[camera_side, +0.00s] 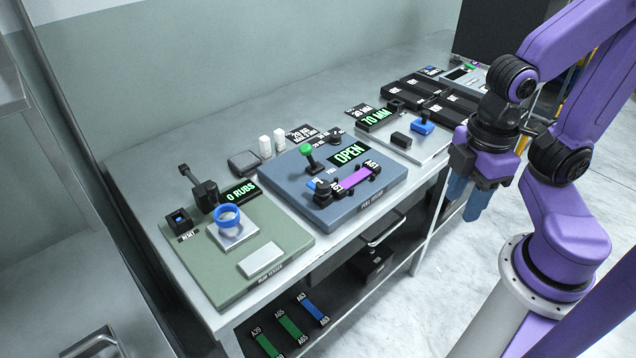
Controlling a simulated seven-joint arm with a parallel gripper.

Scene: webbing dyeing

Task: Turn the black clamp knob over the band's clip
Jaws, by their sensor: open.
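A purple band (356,177) lies on the blue-grey tester plate (390,188), with a labelled clip at each end. A black knob (323,188) stands at the band's near-left end. Smaller black parts (376,168) sit at its right end. I cannot tell which of these is the clamp knob. The display (348,154) behind the band reads OPEN. My gripper (465,202), with blue fingers pointing down, is open and empty. In the picture it is right of the tester, apart from the band and the knobs.
A green-topped lever (307,153) stands behind the band. The green rub tester (290,235) with a blue ring (227,215) is at left. A pale plate (432,148) with a blue knob (422,124) is at right. Bands lie on the lower shelf (335,312).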

